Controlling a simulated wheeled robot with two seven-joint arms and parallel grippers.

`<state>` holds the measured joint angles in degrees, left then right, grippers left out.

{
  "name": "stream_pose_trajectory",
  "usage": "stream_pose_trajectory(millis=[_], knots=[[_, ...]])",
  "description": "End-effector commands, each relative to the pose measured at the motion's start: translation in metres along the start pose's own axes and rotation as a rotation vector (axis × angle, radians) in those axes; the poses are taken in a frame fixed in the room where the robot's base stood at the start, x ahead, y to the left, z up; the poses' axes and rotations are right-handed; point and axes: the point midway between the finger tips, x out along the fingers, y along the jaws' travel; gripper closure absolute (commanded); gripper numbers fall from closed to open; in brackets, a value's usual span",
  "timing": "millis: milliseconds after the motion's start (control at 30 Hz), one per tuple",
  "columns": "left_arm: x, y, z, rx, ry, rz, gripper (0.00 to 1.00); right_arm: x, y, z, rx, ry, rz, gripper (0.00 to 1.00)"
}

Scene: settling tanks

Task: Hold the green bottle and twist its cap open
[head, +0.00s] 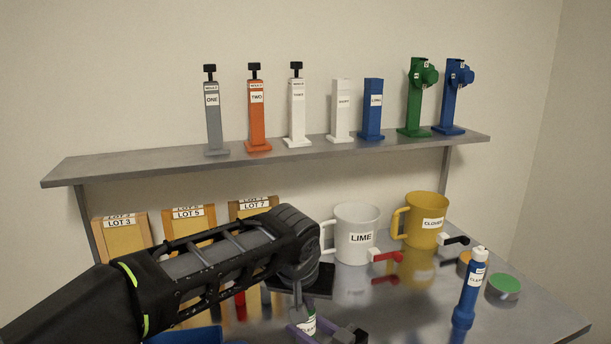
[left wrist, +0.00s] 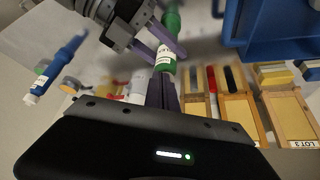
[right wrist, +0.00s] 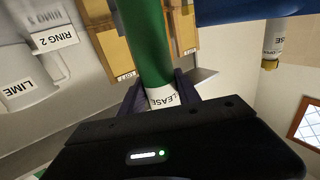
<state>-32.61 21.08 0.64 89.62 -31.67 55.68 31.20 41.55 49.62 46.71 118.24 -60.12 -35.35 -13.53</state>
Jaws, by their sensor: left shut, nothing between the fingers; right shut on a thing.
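A blue bottle (head: 467,300) with a white top stands at right. A white LIME mug (head: 357,222) and a yellow CLOVER mug (head: 426,212) stand behind. A blue tray (left wrist: 270,35) is close by. A shelf (head: 180,165) carries several coloured posts.

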Motion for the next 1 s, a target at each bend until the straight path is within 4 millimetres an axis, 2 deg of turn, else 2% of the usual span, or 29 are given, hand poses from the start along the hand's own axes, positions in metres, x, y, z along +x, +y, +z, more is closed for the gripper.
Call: stream_pose_trajectory(millis=[167,600,1000], knots=[[-0.007,0.000,-0.004,-0.001,0.001,0.000,1.00,0.000,0.000,0.000,0.000,0.000,0.000,1.00],[-0.050,0.000,-0.028,0.000,0.001,0.001,1.00,0.000,0.000,0.000,0.000,0.000,0.000,1.00],[-0.054,-0.004,-0.029,-0.002,0.000,0.000,1.00,0.000,0.000,0.000,0.000,0.000,0.000,1.00]])
